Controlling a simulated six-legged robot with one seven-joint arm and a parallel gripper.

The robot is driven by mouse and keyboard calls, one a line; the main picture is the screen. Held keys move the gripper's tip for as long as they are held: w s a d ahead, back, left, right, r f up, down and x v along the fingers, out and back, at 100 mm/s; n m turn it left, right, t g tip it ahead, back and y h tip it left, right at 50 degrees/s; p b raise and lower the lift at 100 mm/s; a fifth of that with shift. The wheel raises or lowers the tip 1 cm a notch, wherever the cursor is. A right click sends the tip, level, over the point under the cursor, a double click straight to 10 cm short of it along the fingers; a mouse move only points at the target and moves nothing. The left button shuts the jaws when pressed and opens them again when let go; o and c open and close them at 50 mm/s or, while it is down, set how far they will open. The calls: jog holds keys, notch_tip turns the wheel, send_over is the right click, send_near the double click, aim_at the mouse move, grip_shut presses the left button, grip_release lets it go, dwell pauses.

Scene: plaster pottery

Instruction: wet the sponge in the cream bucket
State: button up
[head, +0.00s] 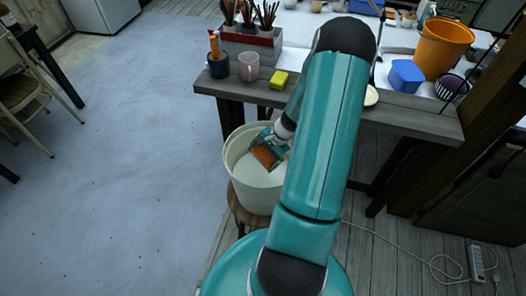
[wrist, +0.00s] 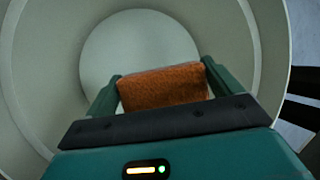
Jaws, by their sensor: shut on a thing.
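The cream bucket (head: 256,196) stands on a small wooden stool in front of the table in the head view. Its pale inner wall (wrist: 45,75) and a round paler surface below fill most of the wrist view. An orange-brown sponge (head: 267,156) is held between the fingers of my gripper (head: 268,150), inside the bucket's mouth. In the wrist view the sponge (wrist: 163,88) sits between the two green fingers (wrist: 162,90), over the round pale surface. I cannot tell whether the sponge touches that surface.
A wooden table (head: 420,113) is behind the bucket. On it are a yellow sponge (head: 279,80), a pink cup (head: 249,67), a blue tub (head: 406,76) and an orange bucket (head: 441,48). A stool (head: 243,214) supports the bucket.

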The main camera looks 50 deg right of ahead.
notch_tip(320, 180, down, 9)
jog(key=shift+f, duration=0.2)
dwell(0.6)
dwell(0.5)
notch_tip(320, 180, up, 22)
jog(key=f, duration=0.1)
send_over(263, 155)
jog(key=shift+r, duration=0.25)
dwell(1.9)
dwell(2.0)
jog(key=shift+r, duration=2)
